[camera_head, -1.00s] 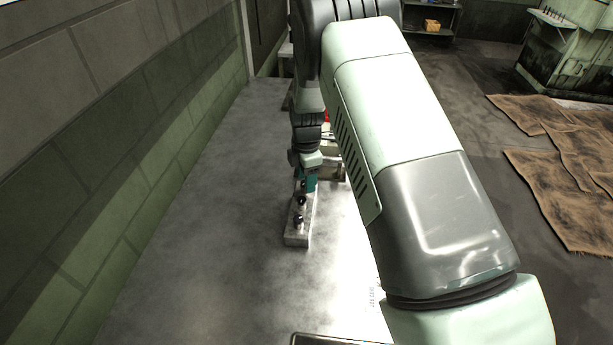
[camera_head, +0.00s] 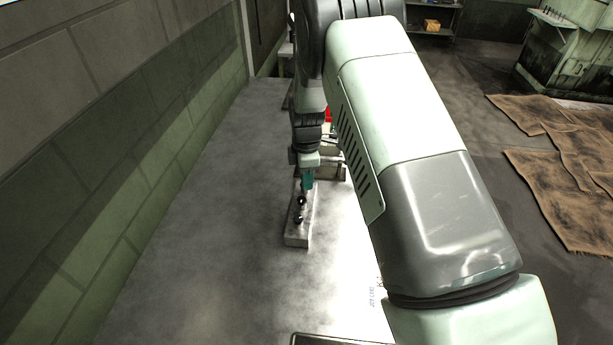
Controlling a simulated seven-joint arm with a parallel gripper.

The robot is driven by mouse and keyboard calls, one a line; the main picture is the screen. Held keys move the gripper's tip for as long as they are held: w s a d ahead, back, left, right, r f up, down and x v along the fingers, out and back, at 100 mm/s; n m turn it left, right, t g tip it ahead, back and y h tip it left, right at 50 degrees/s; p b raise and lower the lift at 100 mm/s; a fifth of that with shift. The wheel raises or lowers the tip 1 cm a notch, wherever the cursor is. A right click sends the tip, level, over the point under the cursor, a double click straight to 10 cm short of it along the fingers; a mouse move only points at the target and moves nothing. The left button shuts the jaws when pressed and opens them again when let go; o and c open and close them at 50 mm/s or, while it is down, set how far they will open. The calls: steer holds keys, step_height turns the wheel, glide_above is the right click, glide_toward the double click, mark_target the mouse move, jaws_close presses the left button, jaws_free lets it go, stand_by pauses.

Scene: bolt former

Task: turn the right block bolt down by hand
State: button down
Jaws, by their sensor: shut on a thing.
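A pale grey metal block (camera_head: 297,240) lies lengthwise on the bench. Two dark round bolt heads show on it, a nearer bolt (camera_head: 298,219) and a farther bolt (camera_head: 301,201). My gripper (camera_head: 307,186), with teal fingers, points down at the far end of the block, just beyond the farther bolt. It is shut on a bolt there, which the fingers mostly hide. I cannot tell how deep that bolt sits in the block.
The grey bench top (camera_head: 220,240) is clear left of and in front of the block, up to the brick wall (camera_head: 130,160). A metal fixture (camera_head: 328,172) stands close behind and right of my gripper. A tray edge (camera_head: 330,339) shows at the front. My arm hides the bench's right side.

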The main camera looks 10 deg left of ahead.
steer(key=m, duration=0.4)
steer(key=shift+m, duration=0.3)
steer(key=m, duration=0.4)
steer(key=shift+s, duration=0.15)
steer(key=m, duration=0.8)
steer(key=shift+s+a+r+m, duration=0.1)
steer(key=shift+a+m, duration=0.05)
steer(key=shift+m, duration=0.15)
steer(key=m, duration=0.3)
steer(key=shift+a+m, duration=0.1)
steer(key=shift+m, duration=0.2)
steer(key=m, duration=0.3)
steer(key=shift+m, duration=0.4)
steer(key=m, duration=0.6)
steer(key=shift+a, duration=0.15)
steer(key=shift+m, duration=0.4)
